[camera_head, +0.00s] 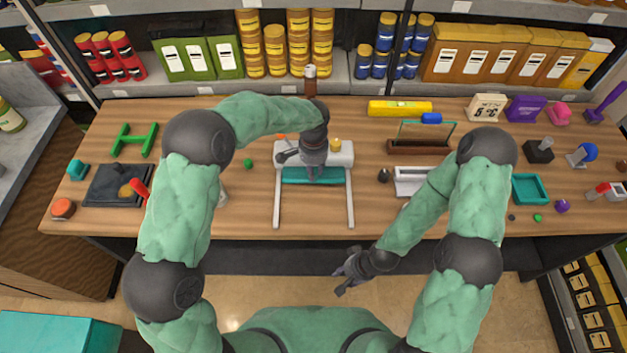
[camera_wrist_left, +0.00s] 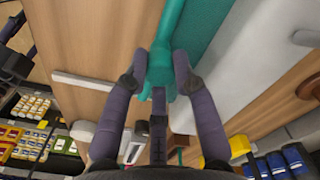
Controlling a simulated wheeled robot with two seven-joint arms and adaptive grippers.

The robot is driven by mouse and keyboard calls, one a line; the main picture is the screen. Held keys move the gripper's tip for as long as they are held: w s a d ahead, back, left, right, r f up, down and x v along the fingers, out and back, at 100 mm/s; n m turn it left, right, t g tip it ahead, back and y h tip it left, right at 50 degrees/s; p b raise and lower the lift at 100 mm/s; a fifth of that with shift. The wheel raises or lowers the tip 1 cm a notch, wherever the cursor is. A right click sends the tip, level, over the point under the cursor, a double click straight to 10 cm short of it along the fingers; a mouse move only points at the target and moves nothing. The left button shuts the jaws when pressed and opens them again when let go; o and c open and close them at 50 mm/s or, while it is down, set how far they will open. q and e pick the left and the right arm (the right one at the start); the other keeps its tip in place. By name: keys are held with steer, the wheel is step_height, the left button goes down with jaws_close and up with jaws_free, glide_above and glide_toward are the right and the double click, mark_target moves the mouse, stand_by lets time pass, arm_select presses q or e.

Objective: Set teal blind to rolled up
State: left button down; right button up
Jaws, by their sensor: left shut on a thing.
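The teal blind (camera_head: 330,176) is a short teal strip across a white frame (camera_head: 278,205) with two legs, in the middle of the wooden table. A white bar runs along its back. My left gripper (camera_head: 313,172) reaches down over the middle of the blind and hides part of it. In the left wrist view, its fingers (camera_wrist_left: 160,82) are shut on a teal pull piece (camera_wrist_left: 172,40) of the blind. My right gripper (camera_head: 343,275) hangs in front of the table's near edge, apart from the blind, with its fingers spread and empty.
A white tray (camera_head: 412,181) and a brown stand with a glass pane (camera_head: 427,133) lie to the right. A dark board (camera_head: 105,187) and a green H-shaped piece (camera_head: 135,140) lie left. Shelves of goods line the back. The tabletop between the white legs is clear.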

arm_select(q)
steer(key=shift+w, duration=0.2)
steer(key=shift+s, duration=0.1)
steer(key=c, duration=1)
jaws_free()
step_height(320, 180, up, 12)
